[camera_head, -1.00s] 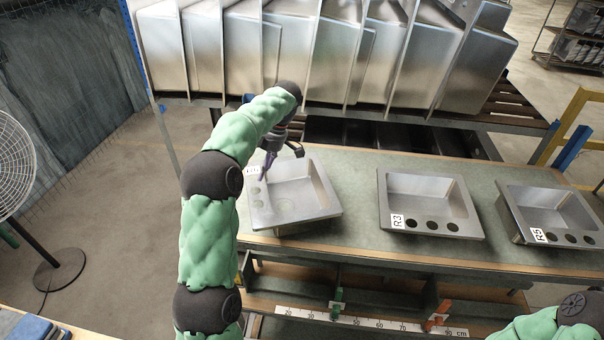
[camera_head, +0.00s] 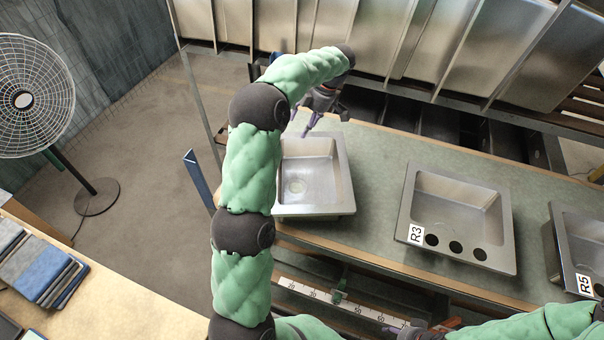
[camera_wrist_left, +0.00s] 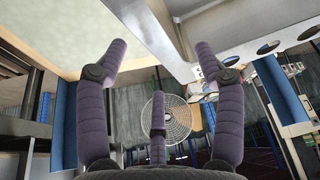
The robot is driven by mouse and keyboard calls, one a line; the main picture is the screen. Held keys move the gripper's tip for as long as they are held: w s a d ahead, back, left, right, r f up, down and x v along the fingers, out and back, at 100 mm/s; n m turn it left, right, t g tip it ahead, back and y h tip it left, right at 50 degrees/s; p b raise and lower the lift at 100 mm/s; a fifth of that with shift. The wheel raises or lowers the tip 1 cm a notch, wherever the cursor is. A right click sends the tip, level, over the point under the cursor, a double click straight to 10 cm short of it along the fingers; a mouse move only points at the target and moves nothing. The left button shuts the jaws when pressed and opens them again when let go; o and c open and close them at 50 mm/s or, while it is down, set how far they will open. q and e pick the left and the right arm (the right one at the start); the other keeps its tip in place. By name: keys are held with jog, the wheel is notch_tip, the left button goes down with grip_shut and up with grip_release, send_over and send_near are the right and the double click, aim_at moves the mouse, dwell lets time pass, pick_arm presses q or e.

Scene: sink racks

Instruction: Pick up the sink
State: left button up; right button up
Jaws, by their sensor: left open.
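The leftmost metal sink (camera_head: 343,170) lies on the green bench top, its left side hidden behind my left arm. A middle sink (camera_head: 466,190) labelled R3 and a right sink (camera_head: 586,247) labelled R5 lie beside it, the latter cut by the frame edge. My left gripper (camera_head: 312,122) is open and empty at the back rim of the leftmost sink. In the left wrist view, its fingers (camera_wrist_left: 162,50) are spread apart, with a sink's rim (camera_wrist_left: 150,28) beyond and between them; contact cannot be told. My right gripper (camera_head: 400,330) barely shows at the bottom; its fingers are unclear.
A rack of upright metal sinks (camera_head: 420,40) stands behind the bench (camera_head: 375,200). A ruler strip (camera_head: 330,303) runs below the front edge. A fan (camera_head: 35,95) and a table with folded cloths (camera_head: 40,265) are at the left. Bare bench separates the sinks.

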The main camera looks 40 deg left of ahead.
aim_at(300, 133)
pick_arm(q)
jog(key=shift+a+f+p, duration=0.15)
jog(key=shift+f+p, duration=0.15)
jog(key=shift+f, duration=0.3)
jog(key=x, duration=0.1)
jog(key=p+x, duration=0.1)
jog(key=x, duration=0.1)
jog(key=shift+w+f, duration=0.2)
jog(key=shift+s+a+f+p, duration=0.15)
jog(key=shift+f+p, duration=0.15)
jog(key=shift+f, duration=0.2)
jog(key=shift+f+b, duration=0.25)
jog(key=shift+b, duration=0.35)
jog(key=shift+r, duration=0.1)
grip_shut()
